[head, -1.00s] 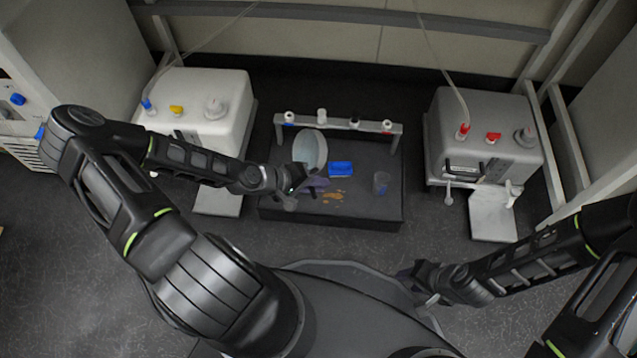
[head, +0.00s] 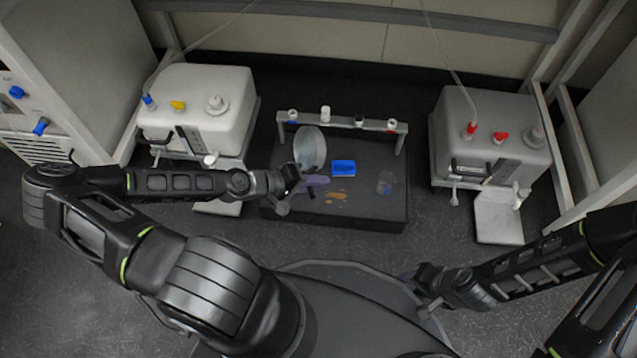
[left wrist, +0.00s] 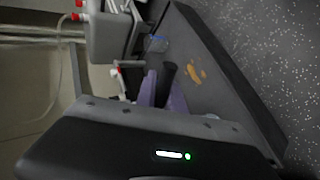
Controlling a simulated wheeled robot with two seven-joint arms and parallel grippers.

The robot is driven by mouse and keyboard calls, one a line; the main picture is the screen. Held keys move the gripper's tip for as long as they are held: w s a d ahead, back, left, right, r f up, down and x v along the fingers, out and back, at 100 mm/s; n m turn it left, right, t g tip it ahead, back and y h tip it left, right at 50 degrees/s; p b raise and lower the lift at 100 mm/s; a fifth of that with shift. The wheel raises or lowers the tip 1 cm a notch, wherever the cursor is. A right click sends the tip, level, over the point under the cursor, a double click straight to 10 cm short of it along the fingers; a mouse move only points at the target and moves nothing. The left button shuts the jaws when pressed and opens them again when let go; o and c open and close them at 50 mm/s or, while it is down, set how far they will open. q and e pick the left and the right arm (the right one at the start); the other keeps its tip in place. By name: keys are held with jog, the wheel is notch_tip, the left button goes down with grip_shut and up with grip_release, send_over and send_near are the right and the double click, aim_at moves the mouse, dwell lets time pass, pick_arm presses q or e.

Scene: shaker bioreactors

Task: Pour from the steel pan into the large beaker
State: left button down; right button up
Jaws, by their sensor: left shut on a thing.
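The steel pan (head: 308,150) appears as a pale round dish, tipped up steeply on its side above the left part of the dark tray. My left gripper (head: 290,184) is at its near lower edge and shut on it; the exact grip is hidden. In the left wrist view a dark handle-like bar (left wrist: 167,84) shows beyond my gripper body.
White machines stand left (head: 199,105) and right (head: 487,130).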

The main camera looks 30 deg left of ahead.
dwell(0.7)
pick_arm(q)
jog(key=b, duration=0.2)
jog(key=t+h+b, duration=0.1)
jog(key=b, duration=0.1)
jog(key=shift+s+a+f+b, duration=0.15)
jog(key=shift+s+a+b, duration=0.15)
jog(key=shift+s, duration=0.05)
dwell(0.4)
jog(key=shift+h, duration=0.3)
jog(key=shift+s+a+t, duration=0.15)
jog(key=shift+a+t, duration=0.05)
jog(key=shift+t, duration=0.3)
jog(key=shift+s+a+f+t+h, duration=0.1)
jog(key=shift+s+a+t+h, duration=0.25)
jog(key=shift+t+h, duration=0.3)
jog(key=shift+s+f+t, duration=0.1)
jog(key=shift+t, duration=0.15)
dwell(0.4)
jog(key=shift+s+a+t+h, duration=0.3)
jog(key=shift+t+h, duration=0.2)
jog(key=shift+h, duration=0.25)
